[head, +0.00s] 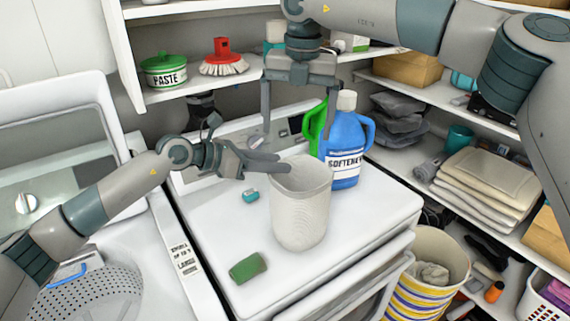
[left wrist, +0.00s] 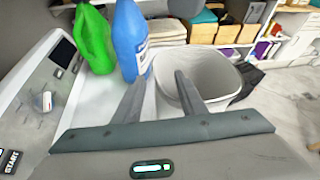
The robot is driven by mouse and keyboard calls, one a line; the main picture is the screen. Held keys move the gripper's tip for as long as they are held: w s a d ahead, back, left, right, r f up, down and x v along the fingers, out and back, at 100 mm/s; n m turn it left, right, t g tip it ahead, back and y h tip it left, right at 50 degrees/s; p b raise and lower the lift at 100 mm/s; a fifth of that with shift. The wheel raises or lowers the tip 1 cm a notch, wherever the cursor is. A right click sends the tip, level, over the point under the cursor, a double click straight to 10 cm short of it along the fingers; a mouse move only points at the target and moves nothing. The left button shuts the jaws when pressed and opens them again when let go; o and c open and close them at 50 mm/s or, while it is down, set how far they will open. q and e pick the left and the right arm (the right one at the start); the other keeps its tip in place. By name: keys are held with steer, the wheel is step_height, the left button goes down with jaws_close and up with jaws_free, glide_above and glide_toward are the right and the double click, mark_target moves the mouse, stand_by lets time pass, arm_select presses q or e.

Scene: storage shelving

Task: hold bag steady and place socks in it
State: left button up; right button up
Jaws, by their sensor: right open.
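My right gripper (head: 297,125) is open and empty, pointing down above and behind the container. I cannot identify socks for certain; a dark item (head: 201,105) sits behind the dryer.
A blue softener jug (head: 344,145) and a green jug (head: 316,125) stand just behind the container. A green block (head: 247,267) and a small teal item (head: 251,195) lie on the dryer. A striped basket (head: 425,272) holds grey cloth at lower right. Shelves line the right.

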arm_select(q)
steer(key=v, duration=0.7)
steer(key=shift+s+a, duration=0.1)
